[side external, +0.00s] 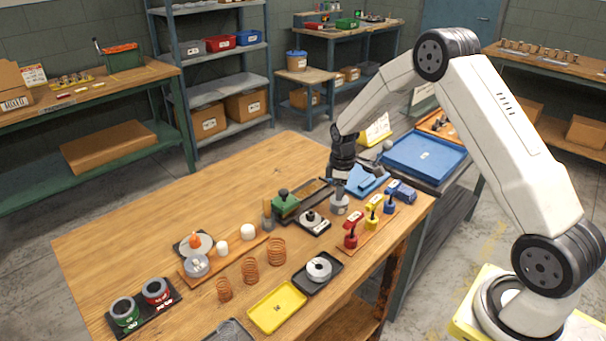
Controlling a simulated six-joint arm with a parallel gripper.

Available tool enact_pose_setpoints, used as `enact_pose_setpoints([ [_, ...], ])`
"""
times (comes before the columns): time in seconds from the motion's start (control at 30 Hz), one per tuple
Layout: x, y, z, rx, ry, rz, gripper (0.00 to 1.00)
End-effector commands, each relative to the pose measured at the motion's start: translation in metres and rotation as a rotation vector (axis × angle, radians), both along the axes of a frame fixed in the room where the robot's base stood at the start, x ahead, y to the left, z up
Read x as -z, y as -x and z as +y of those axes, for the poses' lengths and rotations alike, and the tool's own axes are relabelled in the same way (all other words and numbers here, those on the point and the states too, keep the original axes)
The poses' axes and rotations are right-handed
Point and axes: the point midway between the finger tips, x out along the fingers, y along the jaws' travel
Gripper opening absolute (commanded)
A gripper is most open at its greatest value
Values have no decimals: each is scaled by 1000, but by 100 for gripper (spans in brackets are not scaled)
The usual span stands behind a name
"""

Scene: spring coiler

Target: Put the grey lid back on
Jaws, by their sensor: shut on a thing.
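My gripper (340,188) points down over the back right part of the wooden bench. It is shut on a small grey round piece (339,207), which looks like the grey lid; the jaws hide its top. I cannot tell whether its underside touches anything. A dark square base with a pale disc and black knob (313,221) is just left of it. A green block with a knob (284,201) stands further left. A round grey metal pot (197,265) stands at the left on a wooden board; I cannot tell which container matches the lid.
Red (352,230), yellow (373,210) and blue (390,201) upright tools stand close on the right. In front are copper springs (250,270), a yellow tray (277,307) and a black tray (334,281) with a grey ring. The bench's back left (190,195) is clear.

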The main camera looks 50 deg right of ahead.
Motion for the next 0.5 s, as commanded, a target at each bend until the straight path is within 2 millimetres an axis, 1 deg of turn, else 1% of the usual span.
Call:
enact_pose_setpoints([
  [0.27, 2, 0, 0, 0, 0, 0, 0],
  [0.3, 2, 0, 0, 0, 0, 0, 43],
  [0.37, 2, 0, 0, 0, 0, 0, 62],
  [0.4, 2, 0, 0, 0, 0, 0, 74],
  [0.5, 2, 0, 0, 0, 0, 0, 74],
])
